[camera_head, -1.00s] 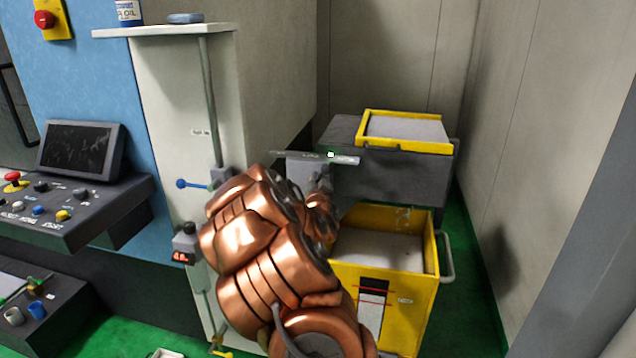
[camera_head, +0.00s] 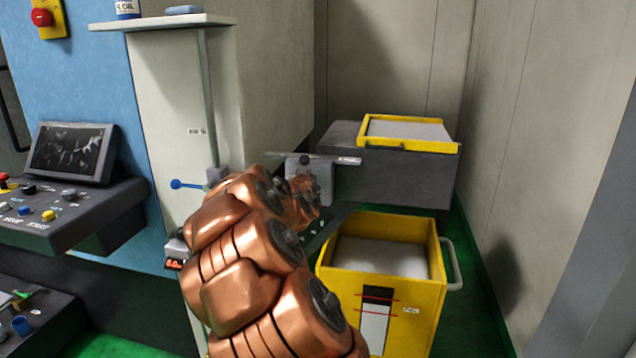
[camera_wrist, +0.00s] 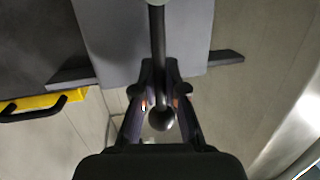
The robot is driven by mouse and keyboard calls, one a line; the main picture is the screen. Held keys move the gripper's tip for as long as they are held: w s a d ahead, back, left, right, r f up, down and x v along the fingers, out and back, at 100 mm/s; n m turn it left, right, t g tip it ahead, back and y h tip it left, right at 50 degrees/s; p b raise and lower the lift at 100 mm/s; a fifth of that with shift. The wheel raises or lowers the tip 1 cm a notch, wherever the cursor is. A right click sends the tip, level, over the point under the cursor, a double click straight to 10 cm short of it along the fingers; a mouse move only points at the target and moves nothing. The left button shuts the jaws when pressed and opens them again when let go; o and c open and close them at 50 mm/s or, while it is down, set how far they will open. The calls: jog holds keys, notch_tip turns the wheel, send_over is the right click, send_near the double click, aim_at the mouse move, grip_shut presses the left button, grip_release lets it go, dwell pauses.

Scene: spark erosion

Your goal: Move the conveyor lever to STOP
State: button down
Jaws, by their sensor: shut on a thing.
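The conveyor lever is a dark rod (camera_wrist: 157,40) ending in a round ball knob (camera_wrist: 161,119) in the wrist view. My gripper (camera_wrist: 160,98) is shut on the lever, one finger each side of the rod near the knob. In the head view, the grey lever box (camera_head: 323,178) stands at the left end of the dark grey conveyor block (camera_head: 400,178), with a small labelled plate (camera_head: 349,160) beside its top. My copper-coloured arm and wrist cover the lever and fingertips there. The STOP marking cannot be read in either view.
A yellow-rimmed tray (camera_head: 412,147) sits on the conveyor block. A yellow bin (camera_head: 420,300) with a side handle stands below it, right of my arm. A blue-knobbed lever (camera_head: 178,184) is on the pale cabinet at left. A control panel (camera_head: 70,222) stands far left.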

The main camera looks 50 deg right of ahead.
jog(key=shift+r, duration=0.1)
dwell(0.3)
jog(key=c, duration=1.2)
grip_release()
jog(key=v, duration=1.2)
jog(key=shift+w+a, duration=0.1)
jog(key=shift+a, duration=0.05)
